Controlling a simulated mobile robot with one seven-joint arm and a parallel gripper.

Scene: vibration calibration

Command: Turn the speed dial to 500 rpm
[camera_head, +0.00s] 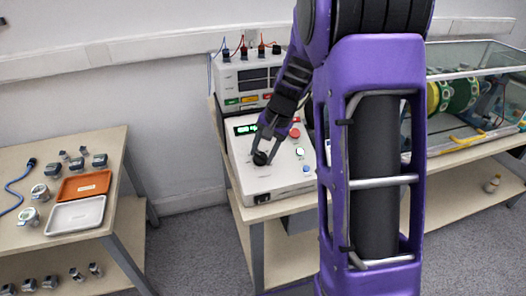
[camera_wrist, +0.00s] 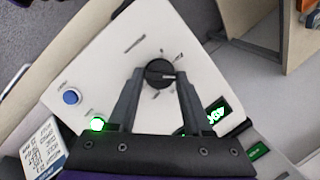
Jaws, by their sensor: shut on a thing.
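The black speed dial (camera_head: 260,158) sits on the sloped top of a white control box (camera_head: 262,181). In the wrist view the dial (camera_wrist: 159,73) is round with a ridge across it and small marks around it. My gripper (camera_head: 264,148) comes down from above, its fingertips (camera_wrist: 158,76) at either side of the dial and shut on it. A green lit display (camera_head: 246,129) shows on the box; its digits cannot be read. It also shows in the wrist view (camera_wrist: 217,113), partly behind a finger.
A red button (camera_head: 295,132), a green-lit button (camera_head: 299,151) and a blue button (camera_head: 306,169) lie right of the dial. A grey instrument (camera_head: 245,81) with cables stands behind. A side table at left holds an orange tray (camera_head: 84,185) and a white tray (camera_head: 75,215).

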